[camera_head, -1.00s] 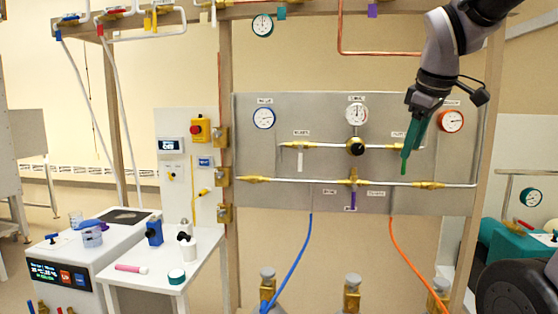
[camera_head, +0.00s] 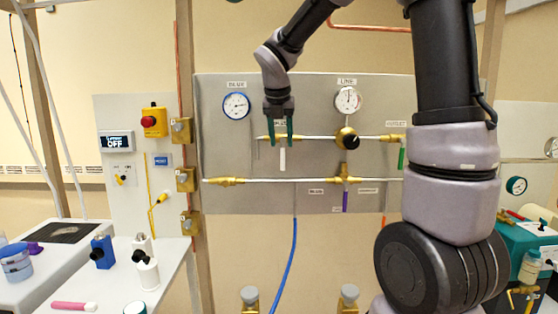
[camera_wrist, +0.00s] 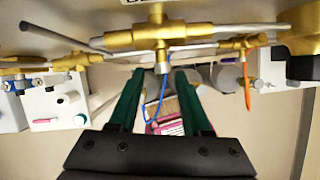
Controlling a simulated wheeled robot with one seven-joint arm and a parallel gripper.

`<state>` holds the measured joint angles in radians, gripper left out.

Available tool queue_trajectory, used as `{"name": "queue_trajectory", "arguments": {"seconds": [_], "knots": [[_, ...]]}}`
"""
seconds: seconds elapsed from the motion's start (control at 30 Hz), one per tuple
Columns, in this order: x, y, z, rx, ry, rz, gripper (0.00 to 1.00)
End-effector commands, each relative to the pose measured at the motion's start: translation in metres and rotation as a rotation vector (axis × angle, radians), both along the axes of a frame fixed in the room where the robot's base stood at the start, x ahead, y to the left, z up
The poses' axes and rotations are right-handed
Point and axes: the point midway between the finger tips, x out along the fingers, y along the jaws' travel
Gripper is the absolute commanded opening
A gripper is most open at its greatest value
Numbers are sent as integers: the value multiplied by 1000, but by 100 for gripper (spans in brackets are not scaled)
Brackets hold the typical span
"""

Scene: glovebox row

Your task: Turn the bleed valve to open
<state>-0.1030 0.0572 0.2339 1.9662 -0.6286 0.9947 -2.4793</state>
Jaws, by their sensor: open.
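The valve with a white lever (camera_head: 282,159) sits on the upper pipe of the grey panel, at the left; the lever hangs straight down. The label above it is mostly hidden behind my gripper, so I cannot read whether it is the bleed valve. My gripper (camera_head: 279,142) points down in front of this valve, its two green fingers apart at either side of the lever's upper end. In the wrist view a brass valve body (camera_wrist: 150,37) lies just beyond the open fingers (camera_wrist: 160,73), which hold nothing. Contact with the lever cannot be told.
A green lever (camera_head: 401,159) sits on the upper pipe at the right, and a purple lever (camera_head: 345,201) hangs from the lower pipe. A black-knobbed brass regulator (camera_head: 347,139) is right of my gripper. A white side table (camera_head: 100,285) stands lower left.

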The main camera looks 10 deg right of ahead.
Motion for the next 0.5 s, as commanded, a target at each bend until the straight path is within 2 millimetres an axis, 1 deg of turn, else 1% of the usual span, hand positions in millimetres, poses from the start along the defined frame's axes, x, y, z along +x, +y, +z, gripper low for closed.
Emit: {"name": "queue_trajectory", "arguments": {"seconds": [0.03,0.23,0.4,0.5], "knots": [[3,-2,-12,-2,6,-2,48],[16,-7,-46,1,5,-2,48],[25,-10,-66,1,3,-2,48],[27,-12,-71,1,0,-3,48]]}}
